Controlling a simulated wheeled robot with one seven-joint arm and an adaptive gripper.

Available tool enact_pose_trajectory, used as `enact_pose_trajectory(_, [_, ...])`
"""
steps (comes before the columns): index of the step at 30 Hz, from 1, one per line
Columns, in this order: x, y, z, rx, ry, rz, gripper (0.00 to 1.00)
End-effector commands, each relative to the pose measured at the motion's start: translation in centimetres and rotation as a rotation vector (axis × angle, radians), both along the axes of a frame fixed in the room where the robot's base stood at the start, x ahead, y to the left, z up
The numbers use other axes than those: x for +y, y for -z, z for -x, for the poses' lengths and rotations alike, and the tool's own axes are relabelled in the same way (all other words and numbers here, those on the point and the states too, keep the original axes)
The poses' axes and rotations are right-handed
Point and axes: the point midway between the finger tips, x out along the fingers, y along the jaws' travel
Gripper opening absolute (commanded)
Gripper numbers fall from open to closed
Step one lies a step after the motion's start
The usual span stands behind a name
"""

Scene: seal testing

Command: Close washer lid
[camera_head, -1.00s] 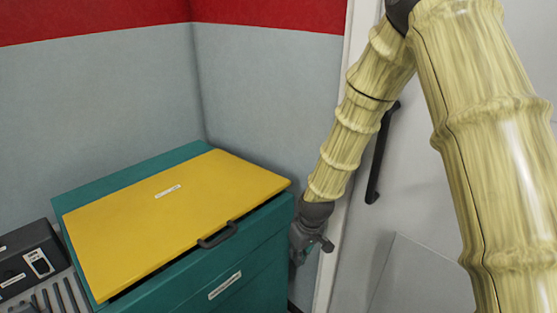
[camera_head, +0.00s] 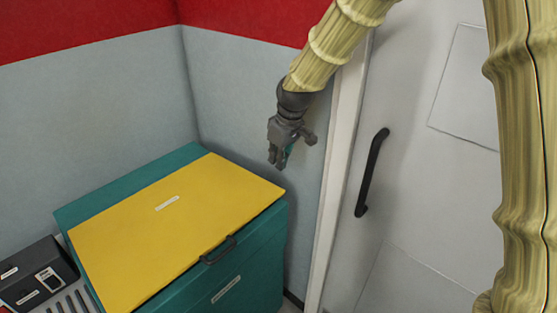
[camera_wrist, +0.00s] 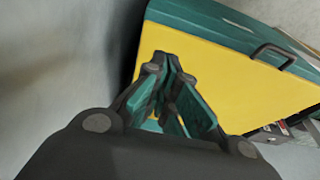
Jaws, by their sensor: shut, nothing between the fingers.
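The washer is a teal box (camera_head: 262,256) with a flat yellow lid (camera_head: 150,245) on top. The lid bears a white label and has a dark handle (camera_head: 218,251) at its front edge. The lid lies low over the box, with a narrow dark gap along part of its front edge. My gripper (camera_head: 278,162) is above the back right corner of the lid, pointing down, shut and empty. In the wrist view, my gripper's fingers (camera_wrist: 168,75) show in front of the yellow lid (camera_wrist: 210,75), and the handle (camera_wrist: 274,55) is at the upper right.
A dark device (camera_head: 35,272) with labels stands left of the washer, beside a slatted grey surface (camera_head: 72,300). Grey walls meet behind the washer. A pale door (camera_head: 420,170) with a dark upright handle (camera_head: 372,172) is to the right. Free room lies above the lid.

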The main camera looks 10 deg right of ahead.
Motion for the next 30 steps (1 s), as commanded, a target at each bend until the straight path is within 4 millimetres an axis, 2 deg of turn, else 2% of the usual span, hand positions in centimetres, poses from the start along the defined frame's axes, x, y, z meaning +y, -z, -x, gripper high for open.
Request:
enact_pose_trajectory(20, [1.0,7.9,-1.5,0.002,0.003,0.001,0.00])
enact_pose_trajectory(30, [0.8,11.0,-1.2,0.002,0.003,0.001,0.00])
